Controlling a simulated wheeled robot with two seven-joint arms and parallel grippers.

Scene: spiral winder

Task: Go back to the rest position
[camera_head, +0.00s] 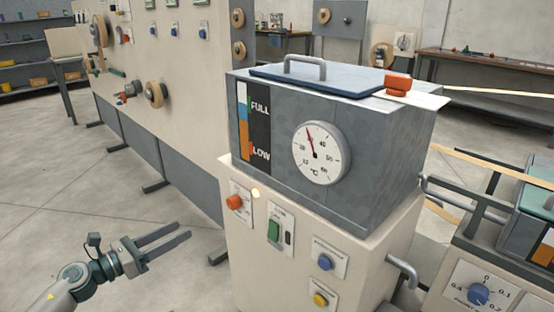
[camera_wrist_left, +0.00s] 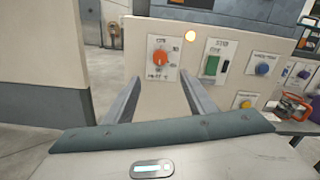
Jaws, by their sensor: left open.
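My left gripper (camera_head: 162,242) comes in from the lower left in the head view. Its two fingers are apart with nothing between them. It is over open floor, left of the machine cabinet (camera_head: 262,270) and not touching it. In the left wrist view the fingers of my left gripper (camera_wrist_left: 158,92) point toward the cabinet front, with an orange knob (camera_wrist_left: 160,58) seen between them. My right gripper does not show in either view.
A grey tank (camera_head: 270,185) with a dial gauge (camera_head: 321,152) and lid handle stands on the cabinet. The front carries a red-orange knob (camera_head: 234,202), a green switch (camera_head: 274,230), and blue and yellow buttons. A tall panel (camera_head: 175,75) stands behind. Floor at left is clear.

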